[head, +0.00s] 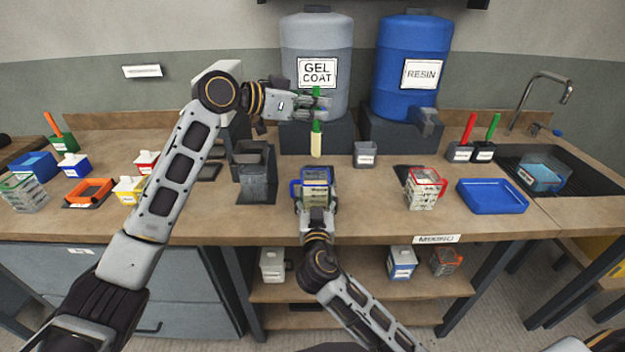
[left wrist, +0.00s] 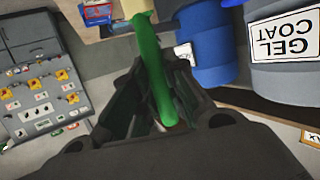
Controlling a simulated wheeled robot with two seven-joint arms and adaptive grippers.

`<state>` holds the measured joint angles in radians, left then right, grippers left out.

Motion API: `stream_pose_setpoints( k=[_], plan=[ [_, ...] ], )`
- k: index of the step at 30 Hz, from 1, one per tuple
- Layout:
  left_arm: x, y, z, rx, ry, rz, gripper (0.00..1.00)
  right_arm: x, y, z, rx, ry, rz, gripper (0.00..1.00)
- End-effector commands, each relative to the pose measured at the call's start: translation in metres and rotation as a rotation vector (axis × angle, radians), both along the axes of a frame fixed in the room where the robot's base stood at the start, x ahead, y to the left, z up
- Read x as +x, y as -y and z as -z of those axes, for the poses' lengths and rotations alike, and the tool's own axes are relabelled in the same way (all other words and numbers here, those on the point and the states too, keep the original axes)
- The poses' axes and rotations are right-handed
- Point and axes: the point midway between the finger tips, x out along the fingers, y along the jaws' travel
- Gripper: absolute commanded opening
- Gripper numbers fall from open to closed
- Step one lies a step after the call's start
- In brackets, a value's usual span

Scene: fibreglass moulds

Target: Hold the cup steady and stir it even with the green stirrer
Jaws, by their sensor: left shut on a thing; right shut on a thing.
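My left gripper (head: 318,105) is shut on the green stirrer (head: 316,127) above the counter, in front of the gel coat drum. The stirrer hangs upright, with a pale yellowish lower end, and its tip is above and apart from the cup. In the left wrist view the green handle (left wrist: 152,70) runs between the fingers. The cup (head: 316,174), clear with a blue rim and pale contents, stands near the counter's front edge. My right gripper (head: 317,207) is shut on the cup from the front. Its fingertips are partly hidden against the cup.
A grey gel coat drum (head: 317,45) and a blue resin drum (head: 410,50) stand behind. A small grey pot (head: 365,155), a red-rimmed cup (head: 424,188) and a blue tray (head: 491,196) are to the right. Dark containers (head: 256,182) stand left of the cup.

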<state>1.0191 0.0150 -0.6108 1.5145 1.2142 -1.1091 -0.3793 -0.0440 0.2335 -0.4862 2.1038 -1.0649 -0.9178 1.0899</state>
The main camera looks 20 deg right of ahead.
Motion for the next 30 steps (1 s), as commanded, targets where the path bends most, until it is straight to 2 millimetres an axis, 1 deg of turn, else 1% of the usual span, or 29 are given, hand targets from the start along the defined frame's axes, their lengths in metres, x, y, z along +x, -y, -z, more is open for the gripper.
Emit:
stream_pose_setpoints(
  k=[5,6,12,23,30],
  plan=[
    [0.0001,-0.0001,0.0000,0.000,0.000,0.000,0.00,0.0001,0.0001,-0.0002,0.000,0.000,0.000,0.27],
    [0.0001,-0.0001,0.0000,0.000,0.000,0.000,0.00,0.0001,0.0001,-0.0003,0.000,0.000,0.000,0.67],
    [0.0001,-0.0001,0.0000,0.000,0.000,0.000,0.00,0.0000,0.0000,-0.0002,0.000,0.000,0.000,0.91],
    [0.0001,-0.0001,-0.0001,0.000,0.000,0.000,0.00,-0.0002,-0.0001,0.0000,0.000,0.000,0.000,0.91],
    [0.0001,-0.0001,0.0000,0.000,0.000,0.000,0.00,-0.0068,-0.0024,0.0004,0.000,-0.001,-0.001,0.91]
  ],
)
